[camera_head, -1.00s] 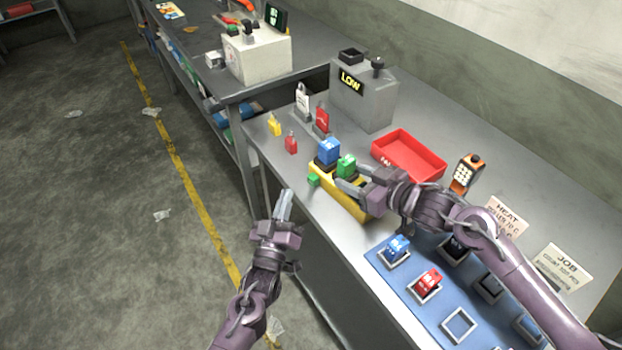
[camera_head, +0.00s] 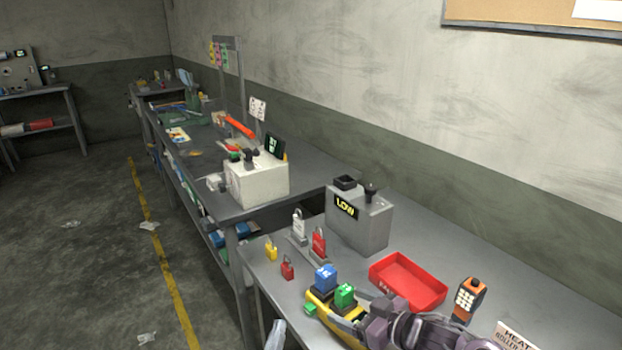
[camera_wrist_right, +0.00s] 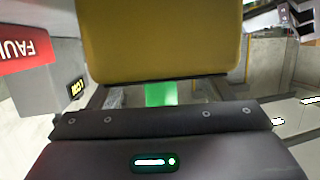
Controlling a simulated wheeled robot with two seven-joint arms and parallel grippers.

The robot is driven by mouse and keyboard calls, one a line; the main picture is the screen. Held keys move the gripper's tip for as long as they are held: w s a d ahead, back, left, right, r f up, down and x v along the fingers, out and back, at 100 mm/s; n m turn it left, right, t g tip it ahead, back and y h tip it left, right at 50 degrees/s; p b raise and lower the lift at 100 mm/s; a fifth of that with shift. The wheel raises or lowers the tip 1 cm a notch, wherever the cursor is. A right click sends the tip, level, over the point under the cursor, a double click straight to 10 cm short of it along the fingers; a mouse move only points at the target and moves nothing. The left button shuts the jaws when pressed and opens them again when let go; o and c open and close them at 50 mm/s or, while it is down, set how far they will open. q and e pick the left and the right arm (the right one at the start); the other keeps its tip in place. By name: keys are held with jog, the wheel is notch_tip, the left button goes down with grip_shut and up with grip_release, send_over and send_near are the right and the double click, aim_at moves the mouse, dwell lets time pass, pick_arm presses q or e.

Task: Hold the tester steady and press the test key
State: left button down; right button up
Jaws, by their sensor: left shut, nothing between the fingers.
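My left gripper (camera_head: 276,335) is shut and empty at the bottom edge, off the bench front. An orange handset (camera_head: 468,298) with pale keys stands at the right.
A grey box (camera_head: 372,232) marked LOW stands behind, with a red tray (camera_head: 408,283) to its right. Red (camera_head: 287,268) and yellow (camera_head: 271,250) padlock-shaped tags are at the left. A white box (camera_head: 258,184) sits on the farther bench.

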jog(key=v, duration=1.2)
